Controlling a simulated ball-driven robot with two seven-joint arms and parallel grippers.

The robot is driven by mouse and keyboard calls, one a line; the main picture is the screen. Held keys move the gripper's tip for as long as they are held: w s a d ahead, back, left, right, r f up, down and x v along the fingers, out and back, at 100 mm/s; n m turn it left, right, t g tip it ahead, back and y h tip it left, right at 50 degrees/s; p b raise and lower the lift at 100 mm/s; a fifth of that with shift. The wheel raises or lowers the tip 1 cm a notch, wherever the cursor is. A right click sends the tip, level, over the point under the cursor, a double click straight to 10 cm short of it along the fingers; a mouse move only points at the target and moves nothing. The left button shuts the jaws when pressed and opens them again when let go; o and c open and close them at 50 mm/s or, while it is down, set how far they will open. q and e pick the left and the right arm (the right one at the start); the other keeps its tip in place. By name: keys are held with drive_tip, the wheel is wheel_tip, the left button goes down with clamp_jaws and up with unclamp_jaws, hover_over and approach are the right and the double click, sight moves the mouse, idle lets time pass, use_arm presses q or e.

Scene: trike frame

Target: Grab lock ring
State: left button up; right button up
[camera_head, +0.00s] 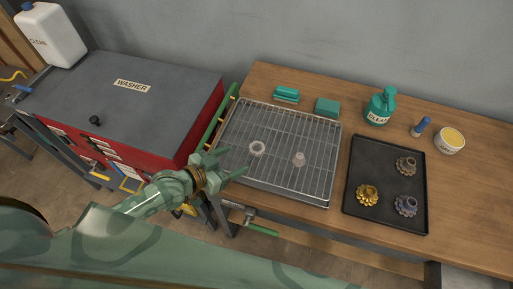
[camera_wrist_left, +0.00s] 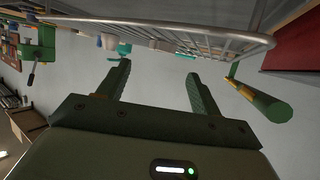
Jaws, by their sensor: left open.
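My right gripper is not in view.
A black tray (camera_head: 388,223) with several cog-like parts lies right of the rack. A green bottle (camera_head: 380,106), a tub (camera_head: 450,140) and green blocks (camera_head: 327,107) stand behind. A red washer cabinet (camera_head: 130,105) is at left, with a green rail (camera_head: 222,115) beside the rack.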

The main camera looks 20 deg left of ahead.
sight(261, 146)
use_arm(q)
drive_tip(key=x, duration=0.3)
drive_tip(key=b+x, duration=0.1)
drive_tip(key=x, duration=0.4)
drive_tip(key=shift+w+a, duration=0.1)
drive_tip(key=shift+w, duration=0.15)
drive_tip(key=c, duration=0.9)
drive_tip(key=shift+c, duration=1.1)
